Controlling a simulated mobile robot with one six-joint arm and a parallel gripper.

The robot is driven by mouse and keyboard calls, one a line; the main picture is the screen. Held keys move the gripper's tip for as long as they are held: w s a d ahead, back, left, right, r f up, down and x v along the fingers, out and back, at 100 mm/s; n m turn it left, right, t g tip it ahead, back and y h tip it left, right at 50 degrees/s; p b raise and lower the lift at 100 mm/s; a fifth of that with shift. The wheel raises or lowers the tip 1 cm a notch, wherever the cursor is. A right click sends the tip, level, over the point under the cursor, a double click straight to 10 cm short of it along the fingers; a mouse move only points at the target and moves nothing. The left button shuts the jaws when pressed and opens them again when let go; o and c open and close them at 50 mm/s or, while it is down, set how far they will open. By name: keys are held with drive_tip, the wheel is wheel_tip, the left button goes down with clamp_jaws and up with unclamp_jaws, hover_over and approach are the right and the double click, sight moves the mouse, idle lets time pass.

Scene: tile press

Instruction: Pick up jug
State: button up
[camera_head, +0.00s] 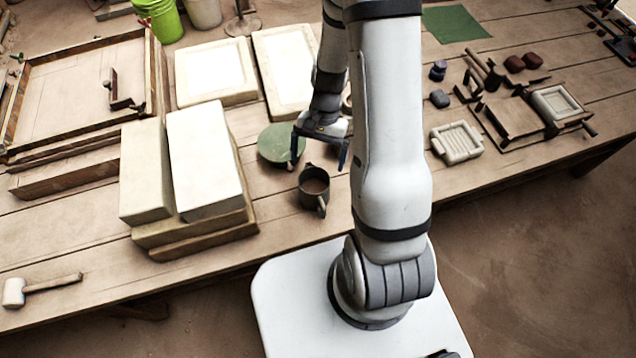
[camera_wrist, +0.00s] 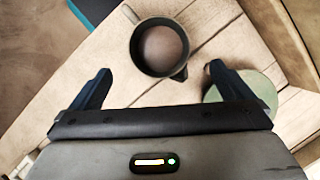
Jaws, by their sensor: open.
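The jug (camera_head: 313,187) is a dark grey-green vessel with a handle and brown contents. It stands upright on the wooden table near its front edge. In the wrist view the jug (camera_wrist: 160,47) lies ahead of and between my fingers, with its handle toward the upper left and its spout toward the lower right. My gripper (camera_head: 320,158) is open and empty, above and just behind the jug in the head view. Its two fingers also show in the wrist view (camera_wrist: 155,85), apart from the jug.
A round green disc (camera_head: 281,145) lies beside the jug. Stacked pale blocks (camera_head: 205,160) stand to the left, and a white slotted tray (camera_head: 457,143) lies to the right. A mallet (camera_head: 40,287) lies at the front left. Bare table (camera_head: 285,222) shows left of the jug.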

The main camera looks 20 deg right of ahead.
drive_tip(key=p, duration=0.1)
hover_over(315, 180)
drive_tip(key=s+a, duration=0.1)
drive_tip(key=s, duration=0.2)
drive_tip(key=shift+s+f, duration=0.1)
drive_tip(key=shift+f, duration=3.65)
drive_tip(key=shift+c, duration=0.6)
drive_tip(key=c, duration=1.8)
